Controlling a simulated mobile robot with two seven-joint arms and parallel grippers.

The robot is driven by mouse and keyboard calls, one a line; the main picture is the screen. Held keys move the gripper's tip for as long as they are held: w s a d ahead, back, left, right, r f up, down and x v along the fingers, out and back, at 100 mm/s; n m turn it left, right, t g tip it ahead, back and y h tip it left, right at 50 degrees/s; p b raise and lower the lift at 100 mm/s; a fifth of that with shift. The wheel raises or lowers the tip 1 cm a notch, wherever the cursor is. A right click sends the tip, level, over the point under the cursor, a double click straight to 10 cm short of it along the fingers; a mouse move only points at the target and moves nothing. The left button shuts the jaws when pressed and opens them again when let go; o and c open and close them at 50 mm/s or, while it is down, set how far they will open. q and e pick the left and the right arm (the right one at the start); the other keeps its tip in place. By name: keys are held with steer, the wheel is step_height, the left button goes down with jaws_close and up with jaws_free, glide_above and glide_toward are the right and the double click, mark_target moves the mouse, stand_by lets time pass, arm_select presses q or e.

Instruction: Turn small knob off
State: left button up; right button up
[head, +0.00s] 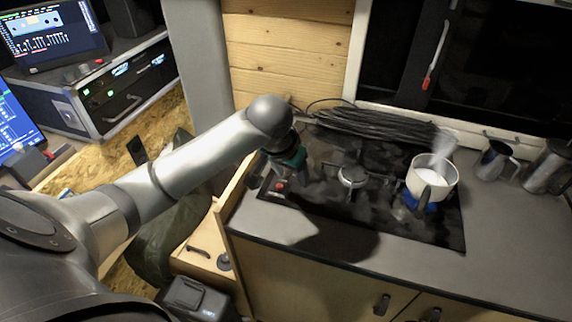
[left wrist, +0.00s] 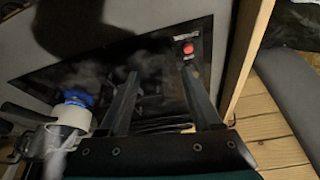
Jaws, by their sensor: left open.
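The black cooktop (head: 320,200) is set in the grey counter. A small red knob (head: 280,186) sits near its left front corner; it also shows in the left wrist view (left wrist: 188,48), just beyond the tip of one finger. I cannot tell its turn position. My left gripper (left wrist: 160,72) is open and empty, with its fingers over the cooktop and apart from the knob. In the head view the teal gripper body (head: 292,158) is above the cooktop's left side, and its fingers are hard to make out. My right gripper is not in view.
A pot with white contents (head: 432,178) stands over a blue flame (head: 418,202) at the cooktop's right. A burner (head: 353,176) is mid-cooktop. Dark cables (head: 375,124) lie behind. Metal jugs (head: 495,160) stand at right. A wooden panel edge (head: 236,180) borders the left.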

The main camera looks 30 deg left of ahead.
arm_select(q)
steer(key=w+a+r+n, duration=0.2)
steer(key=w+a+r, duration=0.1)
steer(key=a+r, duration=0.25)
steer(key=shift+y, duration=0.4)
steer(key=b+x, duration=0.1)
steer(key=x, duration=0.6)
steer(key=b+x, duration=0.1)
steer(key=x, duration=0.7)
steer(key=shift+w+a+f+b, duration=0.1)
steer(key=shift+w+b, duration=0.2)
steer(key=shift+b, duration=0.05)
jaws_close()
